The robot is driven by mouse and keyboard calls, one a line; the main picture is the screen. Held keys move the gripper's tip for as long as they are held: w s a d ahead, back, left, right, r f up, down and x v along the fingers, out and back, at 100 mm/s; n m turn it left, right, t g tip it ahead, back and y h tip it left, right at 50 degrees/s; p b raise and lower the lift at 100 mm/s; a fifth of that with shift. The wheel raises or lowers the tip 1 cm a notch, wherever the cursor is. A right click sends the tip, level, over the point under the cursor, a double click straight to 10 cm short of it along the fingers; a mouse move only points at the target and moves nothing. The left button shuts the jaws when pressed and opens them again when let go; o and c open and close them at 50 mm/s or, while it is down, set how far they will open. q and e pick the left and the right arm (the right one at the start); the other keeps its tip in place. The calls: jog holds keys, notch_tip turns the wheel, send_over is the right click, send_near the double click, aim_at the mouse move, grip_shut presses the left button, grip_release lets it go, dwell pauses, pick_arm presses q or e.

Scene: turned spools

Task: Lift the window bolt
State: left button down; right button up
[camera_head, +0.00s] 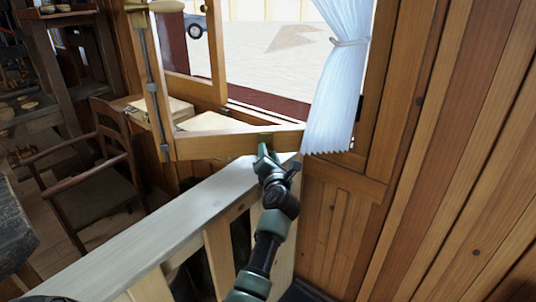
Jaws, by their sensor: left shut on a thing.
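The window bolt (152,80) appears to be the thin dark metal rod running upright along the left stile of the inward-swung wooden window sash (220,144). My left gripper (266,148) is at the sash's lower rail, right of and apart from that rod. It is shut on the lower rail, as far as I can tell; its fingertips are small here and partly hidden. My right gripper is not in view.
A pale wooden railing (150,228) runs below my left arm. A white tied curtain (338,85) hangs just right of the gripper, beside a plank wall (470,130). A wooden chair (95,190) stands at left.

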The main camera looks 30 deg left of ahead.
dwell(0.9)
pick_arm(q)
notch_tip(320, 180, up, 3)
jog(key=p, duration=0.3)
jog(key=shift+f+p, duration=0.1)
jog(key=shift+p, duration=0.2)
jog(key=shift+f, duration=0.15)
jog(key=c, duration=1.2)
grip_release()
jog(key=shift+s, duration=0.1)
